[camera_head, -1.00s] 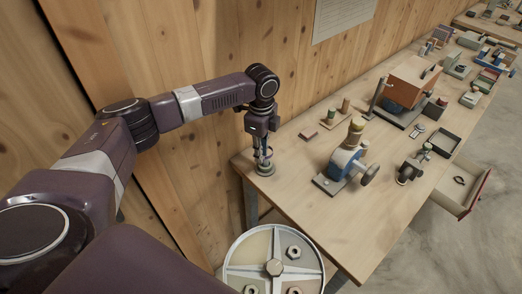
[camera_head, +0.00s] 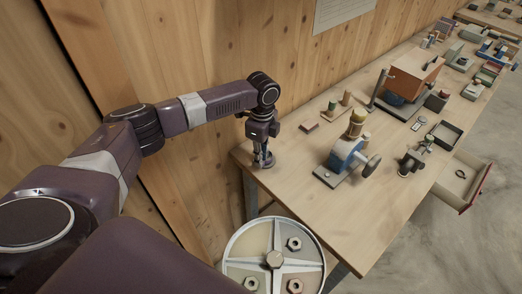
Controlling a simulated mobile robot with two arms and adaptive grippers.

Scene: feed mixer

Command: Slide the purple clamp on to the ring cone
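My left gripper (camera_head: 262,154) points down at the near left corner of the workbench, at a small grey round piece (camera_head: 266,164) standing there. The gripper overlaps this piece in the picture. I cannot tell if they touch or if the fingers are shut on it. No purple clamp can be made out clearly, and I cannot tell whether the grey round piece is the ring cone. My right gripper is not in view.
On the workbench (camera_head: 290,185) stand a blue machine with a wheel (camera_head: 345,155), an orange-brown box (camera_head: 413,72) and a dark tray (camera_head: 446,134). An open drawer (camera_head: 470,190) holds a dark loop (camera_head: 461,174). A round pan (camera_head: 232,252) with hex nuts sits below the bench's front.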

